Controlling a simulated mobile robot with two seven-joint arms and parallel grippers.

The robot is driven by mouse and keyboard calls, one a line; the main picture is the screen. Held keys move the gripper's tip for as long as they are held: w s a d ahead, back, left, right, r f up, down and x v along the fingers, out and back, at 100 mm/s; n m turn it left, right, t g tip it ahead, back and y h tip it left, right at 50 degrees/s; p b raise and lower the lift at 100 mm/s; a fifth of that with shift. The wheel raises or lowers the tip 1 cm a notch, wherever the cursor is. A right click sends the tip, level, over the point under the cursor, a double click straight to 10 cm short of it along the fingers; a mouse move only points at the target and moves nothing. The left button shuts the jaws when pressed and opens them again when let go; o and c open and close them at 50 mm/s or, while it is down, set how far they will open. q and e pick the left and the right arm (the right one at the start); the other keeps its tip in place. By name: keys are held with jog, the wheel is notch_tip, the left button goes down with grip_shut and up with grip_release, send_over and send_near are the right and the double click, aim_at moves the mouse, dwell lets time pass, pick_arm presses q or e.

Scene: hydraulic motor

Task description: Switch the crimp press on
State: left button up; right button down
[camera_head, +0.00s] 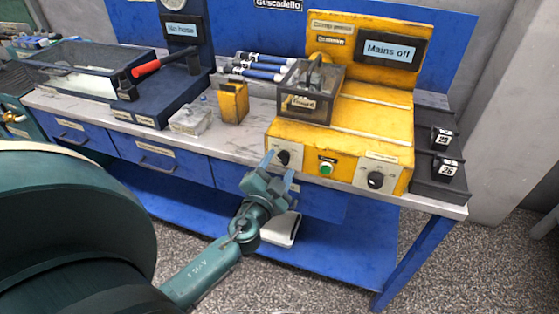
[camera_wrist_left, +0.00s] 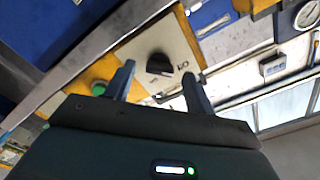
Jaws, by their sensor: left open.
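The yellow crimp press (camera_head: 341,150) stands on the bench at the right. Its display (camera_head: 391,50) reads "Mains off". A black rotary knob (camera_head: 283,157) sits on a pale plate at the left of its front face. A second black knob (camera_head: 375,180) is at the right, and a green button (camera_head: 327,168) lies between them. My left gripper (camera_head: 278,168) is open and empty just in front of the left knob. In the left wrist view the knob (camera_wrist_left: 160,64) appears between the open fingers, with I/O marks beside it; contact cannot be told. My right gripper is not in view.
A clear-covered box (camera_head: 308,104) sits on the press. A yellow block (camera_head: 233,102) and a small clear case (camera_head: 192,119) stand left of it. A red-handled tool (camera_head: 150,67) is farther left. Blue drawers (camera_head: 150,155) lie under the bench edge.

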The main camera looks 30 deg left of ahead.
pick_arm(q)
jog(key=shift+w+a, duration=0.1)
jog(key=shift+w, duration=0.4)
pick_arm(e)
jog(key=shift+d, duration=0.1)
pick_arm(q)
jog(key=c, duration=1)
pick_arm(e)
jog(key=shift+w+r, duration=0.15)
